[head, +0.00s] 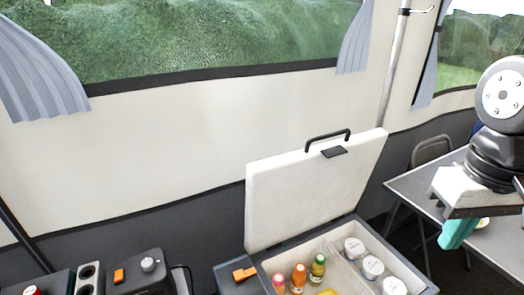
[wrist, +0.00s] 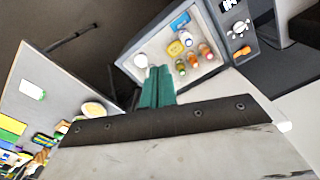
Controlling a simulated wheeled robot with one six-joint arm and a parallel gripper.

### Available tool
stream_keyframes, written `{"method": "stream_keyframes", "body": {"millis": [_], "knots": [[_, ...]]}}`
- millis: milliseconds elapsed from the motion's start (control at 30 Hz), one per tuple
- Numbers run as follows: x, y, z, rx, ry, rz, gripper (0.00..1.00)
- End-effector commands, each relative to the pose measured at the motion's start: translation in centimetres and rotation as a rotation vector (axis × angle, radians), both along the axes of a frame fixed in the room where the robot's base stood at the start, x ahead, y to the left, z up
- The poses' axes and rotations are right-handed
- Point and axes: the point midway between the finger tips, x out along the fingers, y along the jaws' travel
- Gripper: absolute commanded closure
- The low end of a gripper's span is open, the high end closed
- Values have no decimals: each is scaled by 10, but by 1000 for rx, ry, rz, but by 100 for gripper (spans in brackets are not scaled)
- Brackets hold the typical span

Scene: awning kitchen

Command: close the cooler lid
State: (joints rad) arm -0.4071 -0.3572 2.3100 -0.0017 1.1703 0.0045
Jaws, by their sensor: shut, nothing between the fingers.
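The cooler (head: 350,222) stands at the bottom centre right of the head view. Its white lid (head: 315,190) is raised, tilted up at the back, with a black handle (head: 327,138) on its top edge. Bottles and white-topped containers show inside the open cooler. In the wrist view the cooler (wrist: 132,52) is at the upper middle, its inside visible. My gripper (head: 452,235) has teal fingers and is to the right of the cooler, apart from the lid. In the wrist view the gripper (wrist: 158,75) is shut and empty, its fingertips overlapping the cooler's near edge in the picture.
A grey table (head: 485,235) stands at the right, with a chair (head: 432,150) behind it. A dark box with an orange switch (head: 140,275) is at the lower left. A pale tent wall (head: 180,140) is behind the lid, and a metal pole (head: 392,75) stands behind its right side.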

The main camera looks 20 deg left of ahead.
Motion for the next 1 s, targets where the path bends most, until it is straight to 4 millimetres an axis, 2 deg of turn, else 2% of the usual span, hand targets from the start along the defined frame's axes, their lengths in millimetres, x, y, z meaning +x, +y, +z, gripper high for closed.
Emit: {"method": "stream_keyframes", "body": {"millis": [33, 167, 200, 267, 500, 600, 700, 800, 1000], "knots": [[15, 24, 1, 2, -4, 48, 100], [49, 86, 6, 20, -36, 155, 100], [59, 108, 6, 27, -47, 187, 100], [72, 141, 7, 40, -67, 234, 100], [113, 285, 10, 127, -179, 398, 100], [128, 334, 19, 177, -242, 436, 100], [149, 359, 43, 232, -319, 435, 100], [157, 367, 59, 265, -366, 433, 100], [164, 373, 43, 270, -372, 433, 100]]}}
